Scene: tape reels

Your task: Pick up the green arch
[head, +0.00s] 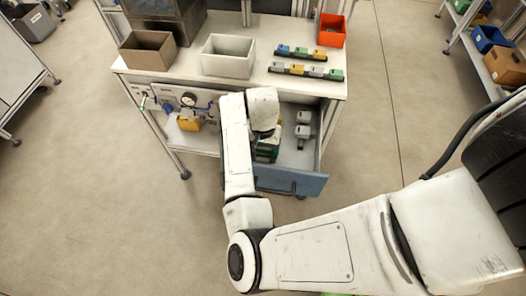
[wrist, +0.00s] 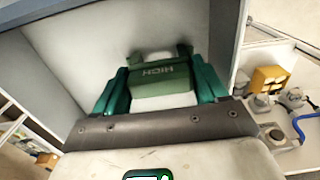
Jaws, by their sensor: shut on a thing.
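In the wrist view the green arch (wrist: 160,80) sits between the two teal fingers of my gripper (wrist: 158,68). It is dark green, with the upside-down letters HIGH and short raised ends on its far side. My gripper is shut on it, one finger against each side. In the head view my arm reaches into this drawer, and only dark green shows below the wrist; the fingers cannot be made out.
Grey parts (head: 303,125) lie in the drawer's right side. The bench top (head: 215,88) above holds a brown bin (head: 148,50), a white bin (head: 228,57), an orange bin (head: 331,30) and rows of small coloured blocks (head: 305,70). A gauge panel (head: 190,100) is left of the drawer.

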